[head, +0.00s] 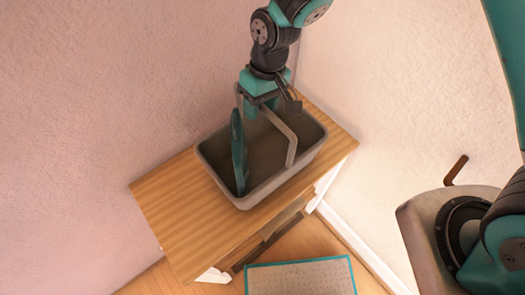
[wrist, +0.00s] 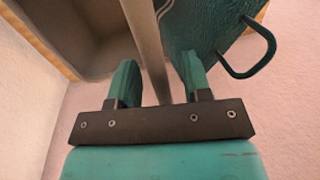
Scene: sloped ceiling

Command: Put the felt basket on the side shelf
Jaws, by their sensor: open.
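The felt basket (head: 292,173) is a grey, open-topped rectangular bin with a raised grey-brown handle (head: 281,130). It sits upright on the wooden top (head: 165,200) of a small piece of furniture, probably the side shelf. A dark teal item (head: 239,155) stands in the basket, with a dark loop on it in the wrist view (wrist: 250,50). My gripper (head: 262,107) is over the basket at its handle. In the wrist view, my gripper (wrist: 158,78) is open, with the handle bar (wrist: 147,45) running between its fingers; neither finger clearly touches it.
Pinkish walls (head: 90,80) meet in a corner right behind the furniture. Its top has bare room to the left of the basket. An open-looking compartment (head: 270,235) shows below the top. A teal-edged grey mat (head: 300,278) lies on the wooden floor in front.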

